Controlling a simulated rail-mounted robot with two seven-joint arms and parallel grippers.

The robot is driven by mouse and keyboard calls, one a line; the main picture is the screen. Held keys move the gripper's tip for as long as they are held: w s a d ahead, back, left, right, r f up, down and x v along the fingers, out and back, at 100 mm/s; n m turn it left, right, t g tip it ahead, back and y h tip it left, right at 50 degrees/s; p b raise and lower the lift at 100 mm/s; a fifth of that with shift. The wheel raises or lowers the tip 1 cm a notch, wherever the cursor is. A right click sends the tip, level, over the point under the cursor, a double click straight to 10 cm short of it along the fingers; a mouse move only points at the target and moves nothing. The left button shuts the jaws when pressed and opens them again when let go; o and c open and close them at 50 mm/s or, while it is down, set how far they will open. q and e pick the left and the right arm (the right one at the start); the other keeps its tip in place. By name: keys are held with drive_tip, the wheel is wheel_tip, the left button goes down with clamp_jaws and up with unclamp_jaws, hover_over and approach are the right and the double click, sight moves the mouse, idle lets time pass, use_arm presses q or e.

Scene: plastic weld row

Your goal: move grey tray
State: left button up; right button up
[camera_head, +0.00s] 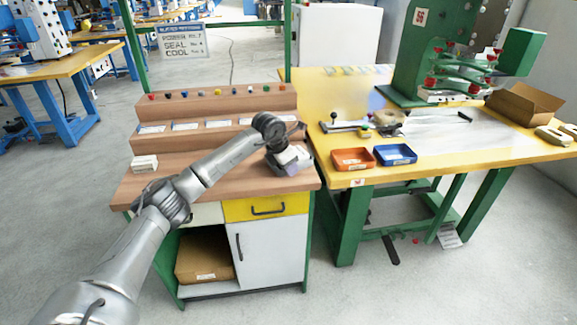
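My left arm comes in from the lower left and reaches over the right end of the wooden stepped bench. My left gripper (290,165) is low over the bench top near its right edge. Its fingers are hidden or too small to tell open from shut. My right gripper is not in view.
An orange tray (352,160) and a blue tray (395,155) stand on the yellow table (460,160) to the right. A green press (445,55) and an open cardboard box (524,103) are behind. A small white block (144,163) sits at the bench's left.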

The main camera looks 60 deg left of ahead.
use_arm(q)
drive_tip(key=shift+r, duration=0.1)
drive_tip(key=p+v, duration=0.6)
drive_tip(key=v, duration=0.7)
drive_tip(key=shift+r, duration=0.3)
drive_tip(key=shift+s, duration=0.1)
